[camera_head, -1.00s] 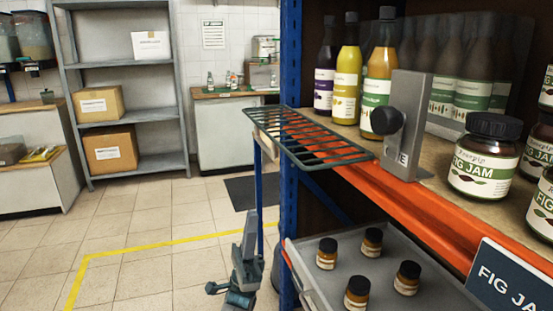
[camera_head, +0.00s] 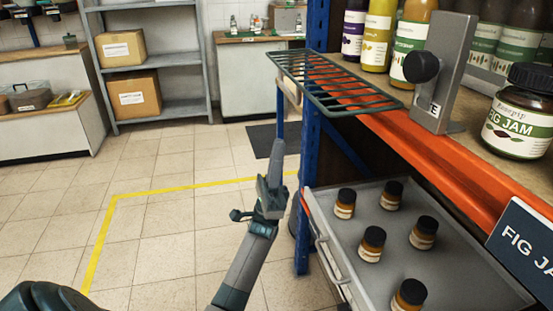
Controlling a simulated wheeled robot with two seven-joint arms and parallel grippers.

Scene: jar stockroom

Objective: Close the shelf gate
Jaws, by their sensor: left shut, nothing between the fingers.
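The shelf gate (camera_head: 322,79), a dark green barred grid, lies roughly flat at the left end of the orange-edged shelf and sticks out past the blue upright. A grey upright plate (camera_head: 453,65) with a black knob (camera_head: 422,67) stands on the shelf just right of the gate. My left gripper (camera_head: 278,152) is shut and empty, pointing up below and left of the gate, with floor visible behind it; it appears apart from the gate. My right gripper is not in view.
A grey drawer (camera_head: 460,280) with several small jars sticks out below the shelf, right of my left arm. A fig jam jar (camera_head: 518,112) and several bottles stand on the shelf. Tiled floor to the left is open, with a yellow line (camera_head: 185,188).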

